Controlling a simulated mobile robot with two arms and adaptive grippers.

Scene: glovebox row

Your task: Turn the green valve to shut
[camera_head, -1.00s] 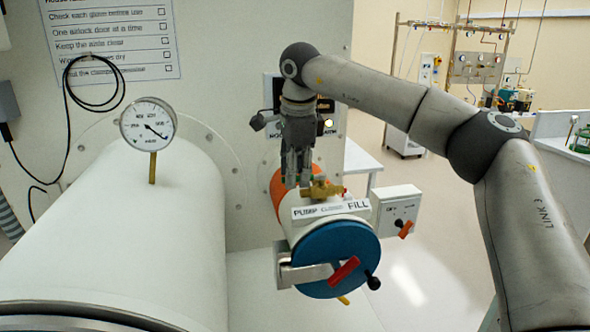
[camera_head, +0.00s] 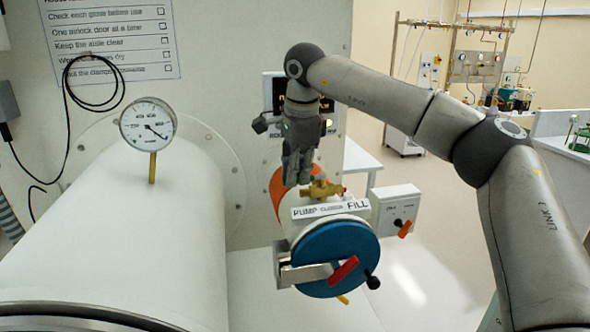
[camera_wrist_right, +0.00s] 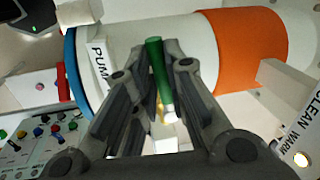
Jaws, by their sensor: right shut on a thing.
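The green valve handle (camera_wrist_right: 157,66) is a green lever that shows in the right wrist view between my gripper's fingers. Its pale lower end runs down to a brass part. In the head view the brass valve body (camera_head: 322,189) sits on top of the small antechamber, behind a plate reading PUMP, CLOSED, FILL (camera_head: 330,209); the fingers hide the green handle there. My right gripper (camera_head: 293,180) points down at the left end of the brass body and is shut on the handle. The handle lies toward the PUMP side. My left gripper is not in view.
The small antechamber has a blue door (camera_head: 336,256) with a red handle (camera_head: 344,269). A control box (camera_head: 396,210) with an orange knob stands to its right. A large white cylinder (camera_head: 150,235) with a pressure gauge (camera_head: 148,124) fills the left. Open floor lies to the right.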

